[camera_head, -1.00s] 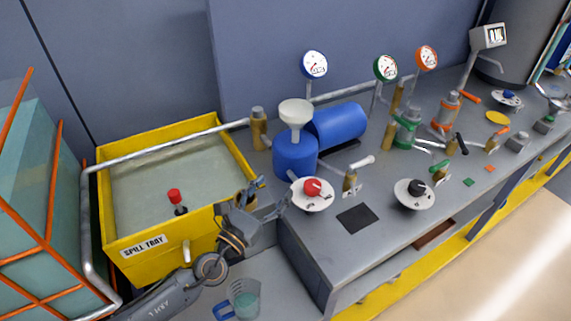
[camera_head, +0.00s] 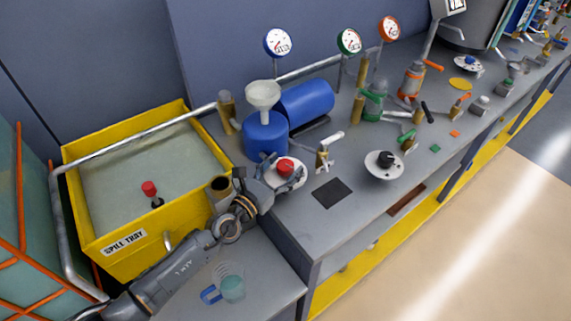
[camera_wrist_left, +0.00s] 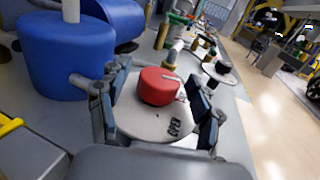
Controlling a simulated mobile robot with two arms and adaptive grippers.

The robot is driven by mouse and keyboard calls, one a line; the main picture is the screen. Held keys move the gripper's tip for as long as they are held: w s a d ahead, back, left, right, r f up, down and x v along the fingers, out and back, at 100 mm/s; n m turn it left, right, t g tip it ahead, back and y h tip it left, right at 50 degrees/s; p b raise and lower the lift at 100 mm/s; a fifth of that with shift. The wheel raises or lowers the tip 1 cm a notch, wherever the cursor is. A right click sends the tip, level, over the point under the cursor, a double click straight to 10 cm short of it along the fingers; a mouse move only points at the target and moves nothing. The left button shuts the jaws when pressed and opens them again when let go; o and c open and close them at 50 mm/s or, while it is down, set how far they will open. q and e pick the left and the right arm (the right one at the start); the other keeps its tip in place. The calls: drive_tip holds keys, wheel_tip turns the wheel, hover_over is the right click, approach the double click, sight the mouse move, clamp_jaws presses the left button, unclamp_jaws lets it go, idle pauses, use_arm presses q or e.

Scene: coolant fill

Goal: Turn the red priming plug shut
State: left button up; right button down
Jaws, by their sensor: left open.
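The red plug (camera_head: 285,166) is a round red knob on a white disc at the bench's front left corner, beside the blue pump. In the left wrist view the red plug (camera_wrist_left: 158,86) is centred over the disc (camera_wrist_left: 140,118), whose near side reads "OPEN". A pale pointer mark shows at the knob's right side. My left gripper (camera_head: 272,179) is open at the disc. In the wrist view its dark fingers stand left and right of the knob, with visible gaps, not gripping it. My right gripper is not in view.
The blue pump with a white funnel (camera_head: 262,95) stands close behind the plug. A valve with a white lever (camera_head: 326,147) is to its right. The yellow spill tray (camera_head: 130,248), holding another red-topped part (camera_head: 149,188), is at left.

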use_arm(q)
drive_tip(key=shift+w+d, duration=0.3)
drive_tip(key=shift+w, duration=0.1)
